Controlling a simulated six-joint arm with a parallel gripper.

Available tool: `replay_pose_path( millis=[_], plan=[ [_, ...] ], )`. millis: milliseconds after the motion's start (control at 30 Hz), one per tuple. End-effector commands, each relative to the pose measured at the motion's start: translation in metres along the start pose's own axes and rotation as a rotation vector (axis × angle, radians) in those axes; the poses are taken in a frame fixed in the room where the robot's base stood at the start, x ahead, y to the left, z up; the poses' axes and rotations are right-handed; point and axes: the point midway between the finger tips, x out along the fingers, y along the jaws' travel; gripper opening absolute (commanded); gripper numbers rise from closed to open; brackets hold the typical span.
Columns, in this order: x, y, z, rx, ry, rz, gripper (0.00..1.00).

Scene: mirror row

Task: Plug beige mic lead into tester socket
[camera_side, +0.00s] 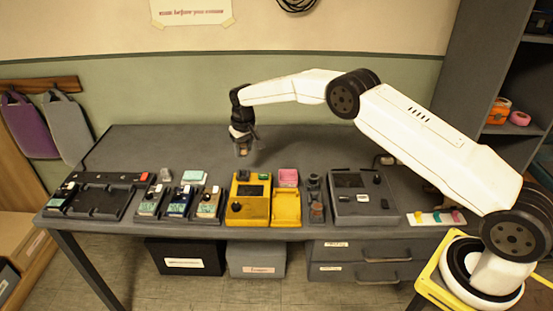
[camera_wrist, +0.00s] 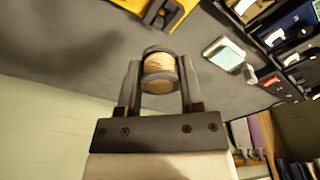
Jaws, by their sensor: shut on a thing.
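My gripper (camera_side: 243,149) hangs above the back middle of the grey bench in the side view. In the wrist view my gripper (camera_wrist: 160,72) is shut on a dark-ended spool wound with beige (camera_wrist: 160,64), which looks like the beige mic lead. It is held clear of the bench. A yellow unit (camera_side: 241,211) with a dark screen and knob stands at the front middle, and a yellow part also shows in the wrist view (camera_wrist: 186,6). A grey unit (camera_side: 350,208) with a screen stands to its right. I cannot tell which is the tester, nor make out its socket.
Several small pedals (camera_side: 179,203) and a black tray (camera_side: 104,203) line the front left. A yellow open tray (camera_side: 286,207) adjoins the yellow unit. A white strip with coloured pieces (camera_side: 436,218) lies at the right. The bench's back half is mostly clear.

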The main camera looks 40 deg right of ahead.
Motion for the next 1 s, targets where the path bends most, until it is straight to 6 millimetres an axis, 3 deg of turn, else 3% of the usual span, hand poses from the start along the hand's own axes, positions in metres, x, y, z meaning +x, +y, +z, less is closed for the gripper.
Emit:
replay_pose_path(
  millis=[567, 1000],
  plan=[
    [0.006, -0.006, -0.004, -0.019, 0.000, -0.004, 0.00],
    [0.033, -0.006, -0.001, -0.017, 0.001, -0.003, 0.00]
  ],
)
